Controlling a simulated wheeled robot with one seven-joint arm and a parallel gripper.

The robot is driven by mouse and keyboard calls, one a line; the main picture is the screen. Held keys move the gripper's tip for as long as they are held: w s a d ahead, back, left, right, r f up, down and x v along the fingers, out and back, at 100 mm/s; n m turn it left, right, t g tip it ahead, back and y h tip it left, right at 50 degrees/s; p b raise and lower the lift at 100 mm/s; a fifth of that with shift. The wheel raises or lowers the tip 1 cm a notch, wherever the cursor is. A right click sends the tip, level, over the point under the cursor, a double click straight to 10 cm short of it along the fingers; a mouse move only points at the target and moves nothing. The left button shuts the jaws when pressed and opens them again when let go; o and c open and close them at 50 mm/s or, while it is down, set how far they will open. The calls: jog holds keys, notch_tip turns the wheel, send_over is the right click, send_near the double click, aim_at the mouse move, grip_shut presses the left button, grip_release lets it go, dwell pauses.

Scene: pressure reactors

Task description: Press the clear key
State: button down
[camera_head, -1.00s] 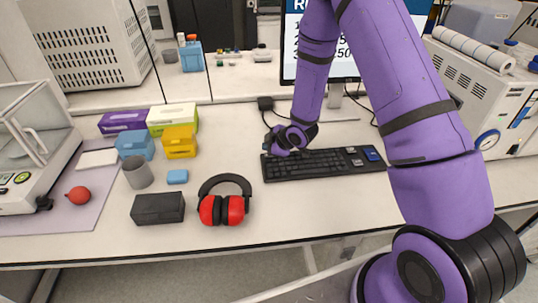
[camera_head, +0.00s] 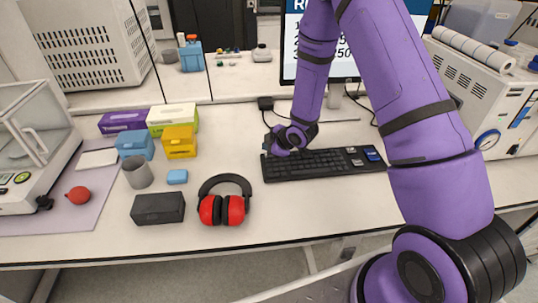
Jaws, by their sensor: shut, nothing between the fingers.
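A black keyboard (camera_head: 325,164) lies on the white bench in front of a monitor (camera_head: 343,62). A few larger keys, some grey and one blue (camera_head: 372,154), sit at its right end. No key labels can be read, so I cannot tell which is the clear key. My gripper (camera_head: 276,152) is shut and empty at the keyboard's upper left corner. I cannot tell whether its tip touches the keyboard. My purple arm comes in from the right and hides part of the monitor.
Red and black ear muffs (camera_head: 222,203) lie on the bench left of the keyboard. A black box (camera_head: 158,208), a grey cup (camera_head: 138,172) and coloured boxes stand further left. A white instrument (camera_head: 490,90) stands at the right. The bench in front of the keyboard is clear.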

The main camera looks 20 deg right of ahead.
jog(key=shift+f, duration=0.2)
dwell(0.5)
jog(key=shift+f, duration=0.2)
jog(key=shift+f, duration=0.35)
dwell(0.9)
jog(key=shift+r, duration=0.75)
jog(key=shift+r, duration=0.1)
jog(key=shift+r, duration=2.45)
